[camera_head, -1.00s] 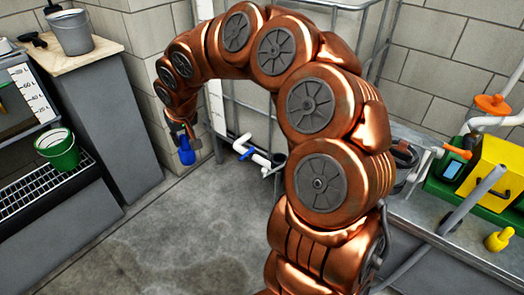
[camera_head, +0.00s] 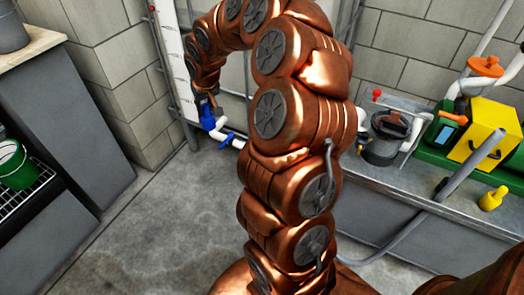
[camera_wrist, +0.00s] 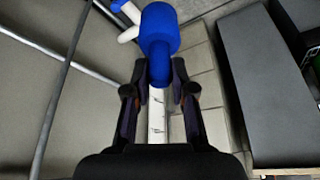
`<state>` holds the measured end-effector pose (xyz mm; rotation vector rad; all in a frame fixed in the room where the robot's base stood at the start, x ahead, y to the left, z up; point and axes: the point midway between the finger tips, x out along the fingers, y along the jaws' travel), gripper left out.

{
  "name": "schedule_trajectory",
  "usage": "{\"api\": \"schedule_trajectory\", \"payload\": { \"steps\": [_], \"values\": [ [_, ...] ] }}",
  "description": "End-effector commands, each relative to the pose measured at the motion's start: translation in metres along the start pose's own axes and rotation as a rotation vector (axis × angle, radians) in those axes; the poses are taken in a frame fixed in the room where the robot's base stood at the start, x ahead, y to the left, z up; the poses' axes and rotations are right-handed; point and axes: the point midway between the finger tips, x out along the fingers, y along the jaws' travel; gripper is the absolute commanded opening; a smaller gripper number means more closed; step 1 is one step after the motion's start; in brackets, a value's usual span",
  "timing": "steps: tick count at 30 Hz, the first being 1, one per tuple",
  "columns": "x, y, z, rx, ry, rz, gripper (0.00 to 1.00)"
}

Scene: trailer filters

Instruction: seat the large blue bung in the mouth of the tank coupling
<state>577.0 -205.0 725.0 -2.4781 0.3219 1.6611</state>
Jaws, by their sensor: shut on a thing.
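The large blue bung (camera_head: 208,123) hangs from my gripper (camera_head: 206,104) at the end of my arched arm. In the wrist view the fingers (camera_wrist: 159,78) are shut on the bung's narrow part, and its wide blue body (camera_wrist: 160,32) points away from the wrist. The white tank coupling (camera_head: 220,133), a pipe with a blue valve handle (camera_head: 227,141), is right beside and below the bung in the head view. White pipe (camera_wrist: 130,13) shows just left of the bung in the wrist view. The coupling's mouth is hidden, and I cannot tell whether the bung touches it.
A caged tank (camera_head: 234,82) stands behind the coupling, with metal cage bars near my gripper. A bench (camera_head: 400,205) with a yellow and green pump (camera_head: 487,138) is on the right. A green bucket (camera_head: 14,165) is at the left. The floor (camera_head: 150,230) between is clear.

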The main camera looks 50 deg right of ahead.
Motion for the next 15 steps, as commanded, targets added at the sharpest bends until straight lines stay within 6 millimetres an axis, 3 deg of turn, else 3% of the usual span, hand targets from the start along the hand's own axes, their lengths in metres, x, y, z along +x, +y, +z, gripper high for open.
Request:
{"api": "schedule_trajectory", "payload": {
  "steps": [1,9,15],
  "values": [
    [0.009,0.023,0.006,0.029,-0.005,0.012,0.0],
    [0.039,0.122,0.035,0.145,-0.002,0.057,0.0],
    [0.051,0.17,0.056,0.201,0.0,0.08,0.0]
  ]
}}
